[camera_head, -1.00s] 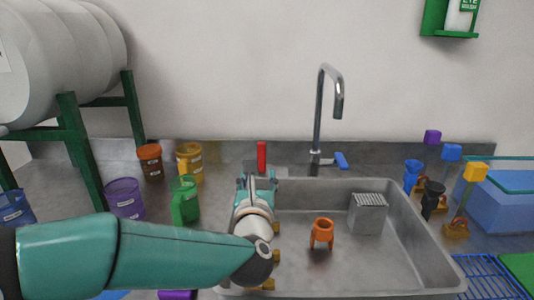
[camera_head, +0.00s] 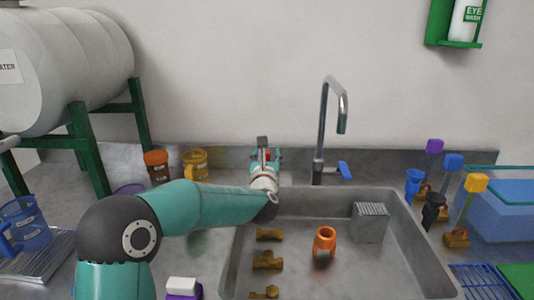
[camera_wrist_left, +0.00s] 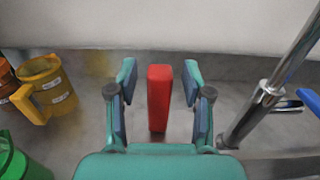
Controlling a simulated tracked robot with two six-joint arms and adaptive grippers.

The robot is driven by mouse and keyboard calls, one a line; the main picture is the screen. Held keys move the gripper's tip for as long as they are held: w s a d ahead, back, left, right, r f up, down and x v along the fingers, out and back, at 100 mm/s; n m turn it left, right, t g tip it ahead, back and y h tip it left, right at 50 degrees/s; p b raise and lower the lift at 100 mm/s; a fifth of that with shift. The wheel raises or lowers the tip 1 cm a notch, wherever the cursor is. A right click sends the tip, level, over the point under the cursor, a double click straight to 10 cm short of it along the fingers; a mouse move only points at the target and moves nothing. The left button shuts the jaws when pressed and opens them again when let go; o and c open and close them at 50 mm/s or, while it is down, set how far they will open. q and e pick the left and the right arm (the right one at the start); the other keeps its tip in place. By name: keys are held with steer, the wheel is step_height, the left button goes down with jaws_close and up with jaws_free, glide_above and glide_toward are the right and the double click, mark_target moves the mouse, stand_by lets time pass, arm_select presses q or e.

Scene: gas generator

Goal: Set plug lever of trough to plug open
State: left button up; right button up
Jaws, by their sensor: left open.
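The red plug lever (camera_wrist_left: 159,98) stands upright behind the sink trough (camera_head: 240,240). In the left wrist view it is between the two open fingers of my left gripper (camera_wrist_left: 159,80), with a gap on each side. In the head view my left gripper (camera_head: 265,157) is at the sink's back left edge. It hides most of the lever there, so only a little red shows. My right gripper is in neither view.
A tall tap (camera_head: 322,130) with a blue handle (camera_head: 344,169) stands right of the lever. Yellow (camera_head: 195,164) and brown (camera_head: 157,166) jugs are to the left. An orange stand (camera_head: 325,240) and a grey block (camera_head: 370,222) are in the trough. Brass fittings (camera_head: 267,260) lie at its left.

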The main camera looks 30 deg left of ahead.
arm_select(q)
steer(key=shift+w+a, duration=0.15)
steer(key=shift+w, duration=0.1)
jaws_close()
